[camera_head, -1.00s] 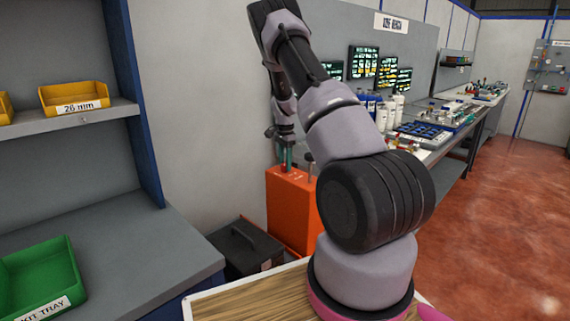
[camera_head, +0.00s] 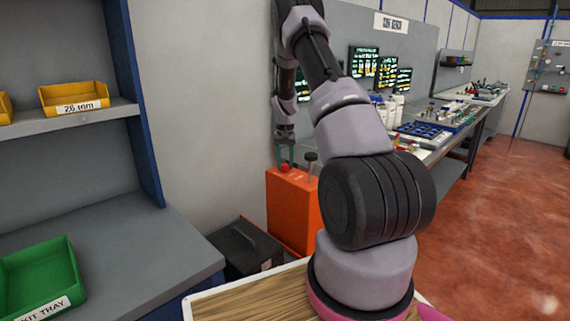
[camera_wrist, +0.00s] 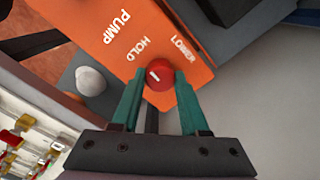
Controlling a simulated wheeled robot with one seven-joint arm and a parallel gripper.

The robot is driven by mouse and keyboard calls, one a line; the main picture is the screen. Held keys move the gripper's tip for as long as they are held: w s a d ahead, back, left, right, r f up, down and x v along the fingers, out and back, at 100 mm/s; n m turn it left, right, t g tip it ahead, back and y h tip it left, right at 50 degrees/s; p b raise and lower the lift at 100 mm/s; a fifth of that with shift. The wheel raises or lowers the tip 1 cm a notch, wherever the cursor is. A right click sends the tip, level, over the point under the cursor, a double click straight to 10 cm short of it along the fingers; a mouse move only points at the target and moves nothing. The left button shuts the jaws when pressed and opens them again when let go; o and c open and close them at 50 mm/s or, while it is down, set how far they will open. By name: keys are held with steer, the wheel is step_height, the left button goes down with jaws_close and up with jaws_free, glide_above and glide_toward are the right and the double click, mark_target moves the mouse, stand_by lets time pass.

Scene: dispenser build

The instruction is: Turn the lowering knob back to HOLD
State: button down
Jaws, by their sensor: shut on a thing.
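The red lowering knob (camera_wrist: 159,76) sits on top of the orange box (camera_wrist: 110,62), near the printed words HOLD and LOWER. Its short white mark lies on its left half, slanting up-left, roughly toward HOLD. My gripper (camera_wrist: 158,92) has its two teal fingers on either side of the knob, shut on it. In the head view, the red knob (camera_head: 285,168) shows at the tips of my gripper (camera_head: 286,160), and the orange box (camera_head: 290,215) stands against the wall.
A dark case (camera_head: 243,248) stands left of the box. A shelf unit with a yellow bin (camera_head: 75,97) and green tray (camera_head: 40,280) is at left. A cluttered bench (camera_head: 430,130) runs along the right.

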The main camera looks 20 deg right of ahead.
mark_target(285, 164)
steer(key=shift+n, duration=0.5)
steer(key=shift+c, duration=2.1)
jaws_free()
steer(key=shift+r, duration=0.1)
step_height(285, 164, up, 11)
